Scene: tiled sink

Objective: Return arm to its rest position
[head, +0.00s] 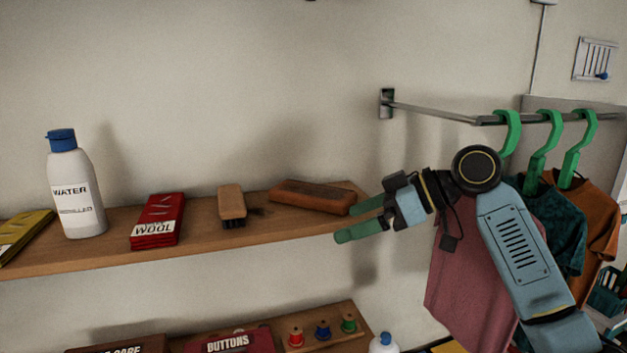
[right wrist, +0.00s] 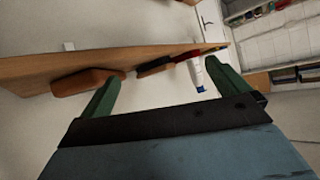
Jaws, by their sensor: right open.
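My right gripper (head: 360,220) is at the right end of the upper wooden shelf (head: 240,236), in front of it. Its two green fingers are apart with nothing between them; they also show in the right wrist view (right wrist: 160,90). My right arm comes in from the lower right, in front of the hanging clothes. A brown wooden block or brush (head: 312,196) lies on the shelf just left of the fingers; it also shows in the right wrist view (right wrist: 88,81). I cannot tell whether the fingers touch the shelf. My left gripper is not in view.
The upper shelf holds a white water bottle (head: 75,190), a red wool packet (head: 158,222), a small brush (head: 232,204) and a yellow packet (head: 22,234). A metal rail (head: 440,112) carries green hangers with clothes (head: 470,270). A lower shelf (head: 345,318) holds thread spools.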

